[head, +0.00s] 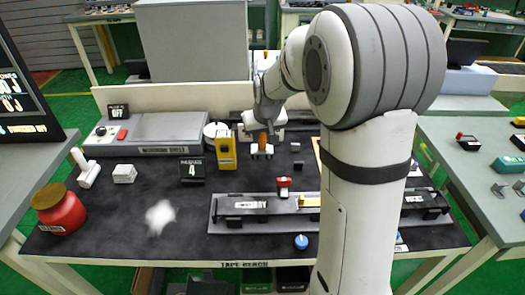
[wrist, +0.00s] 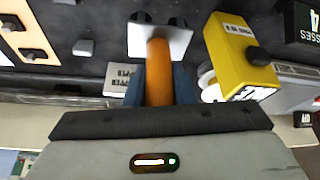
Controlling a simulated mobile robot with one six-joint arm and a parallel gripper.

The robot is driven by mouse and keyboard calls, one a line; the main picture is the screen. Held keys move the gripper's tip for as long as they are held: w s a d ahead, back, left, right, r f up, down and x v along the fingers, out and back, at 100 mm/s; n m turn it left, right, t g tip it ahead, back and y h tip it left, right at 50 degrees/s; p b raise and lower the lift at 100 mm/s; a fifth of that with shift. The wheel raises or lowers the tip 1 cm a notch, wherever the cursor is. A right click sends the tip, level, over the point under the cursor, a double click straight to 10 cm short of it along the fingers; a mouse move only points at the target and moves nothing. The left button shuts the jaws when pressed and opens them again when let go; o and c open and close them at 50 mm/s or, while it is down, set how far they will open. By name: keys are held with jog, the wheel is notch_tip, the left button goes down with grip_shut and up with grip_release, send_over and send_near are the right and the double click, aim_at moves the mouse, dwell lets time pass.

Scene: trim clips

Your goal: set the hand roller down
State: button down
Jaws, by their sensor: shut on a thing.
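The hand roller has an orange handle and a white head with dark wheels. In the head view the roller (head: 262,149) is upright over the back middle of the dark bench, just right of the yellow box. My gripper (head: 262,132) is above it, its fingers around the handle. In the wrist view the blue fingers of my gripper (wrist: 158,88) are shut on the orange handle of the roller (wrist: 160,45), whose white head lies beyond the fingertips. I cannot tell whether the wheels touch the bench (head: 130,210).
A yellow box (head: 226,148) stands close left of the roller, with a black counter sign (head: 191,169) beside it. A long grey fixture (head: 225,222) with a red-topped tool (head: 283,187) lies in front. Small dark blocks (head: 298,166) sit to the right.

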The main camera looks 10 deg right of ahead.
aim_at(262, 149)
jog(key=shift+f, duration=2.4)
jog(key=shift+s+f+b, duration=0.25)
jog(key=shift+f+b, duration=0.3)
jog(key=shift+f, duration=0.1)
jog(key=c, duration=1.4)
grip_release()
jog(key=shift+w+f, duration=0.1)
jog(key=shift+f, duration=0.05)
jog(key=shift+c, duration=0.2)
jog(key=shift+o, duration=1)
